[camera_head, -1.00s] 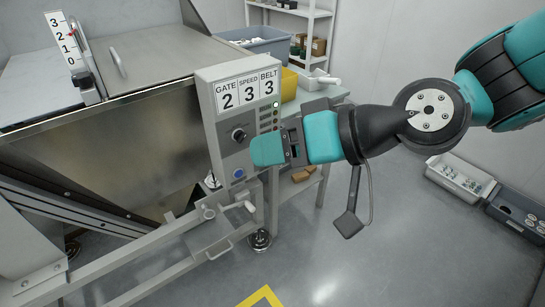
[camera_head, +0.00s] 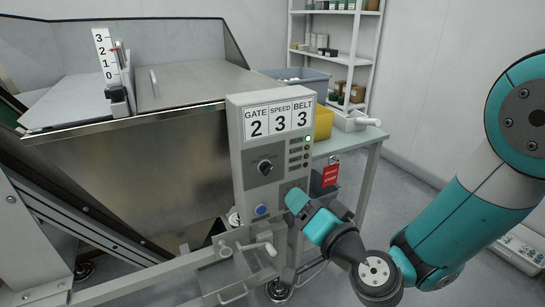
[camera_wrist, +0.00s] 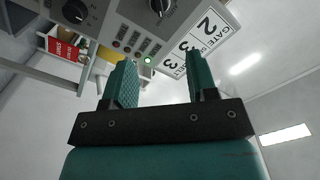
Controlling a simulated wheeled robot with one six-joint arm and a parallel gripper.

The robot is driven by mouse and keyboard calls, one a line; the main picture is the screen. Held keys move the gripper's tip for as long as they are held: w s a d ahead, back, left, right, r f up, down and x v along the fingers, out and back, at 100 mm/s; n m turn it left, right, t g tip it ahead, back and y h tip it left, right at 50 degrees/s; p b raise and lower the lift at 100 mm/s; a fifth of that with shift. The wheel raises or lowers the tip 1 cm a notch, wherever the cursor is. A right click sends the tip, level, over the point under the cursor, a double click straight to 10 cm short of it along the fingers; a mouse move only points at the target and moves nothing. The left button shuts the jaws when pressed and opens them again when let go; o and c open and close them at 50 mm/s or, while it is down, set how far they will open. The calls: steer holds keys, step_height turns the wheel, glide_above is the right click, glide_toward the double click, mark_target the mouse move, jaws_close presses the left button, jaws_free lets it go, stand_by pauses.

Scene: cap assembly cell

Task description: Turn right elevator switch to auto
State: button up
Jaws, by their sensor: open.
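The grey control panel (camera_head: 236,150) stands in the middle of the head view, with a round black switch (camera_head: 265,168) on its front plate. In the wrist view, upside down, this switch (camera_wrist: 163,6) shows at the top edge and a second black switch (camera_wrist: 75,10) at the top left. In the head view the second switch is not visible; my gripper covers that part of the panel. My gripper (camera_head: 292,195) is in front of the panel's lower right. Its two teal fingers are apart and empty in the wrist view (camera_wrist: 160,65). I cannot read the switch labels.
A blue button (camera_head: 261,210) sits low on the panel, and a white-handled crank (camera_head: 259,244) is below it. A lit green lamp (camera_head: 308,139) tops a lamp column. A red tag (camera_head: 331,175) hangs at right by a table with a yellow bin (camera_head: 322,122).

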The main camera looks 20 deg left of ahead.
steer(key=p, duration=1.3)
glide_toward(271, 169)
steer(key=shift+x, duration=1.65)
steer(key=shift+p+x, duration=0.9)
steer(key=shift+x, duration=2.15)
steer(key=c, duration=0.8)
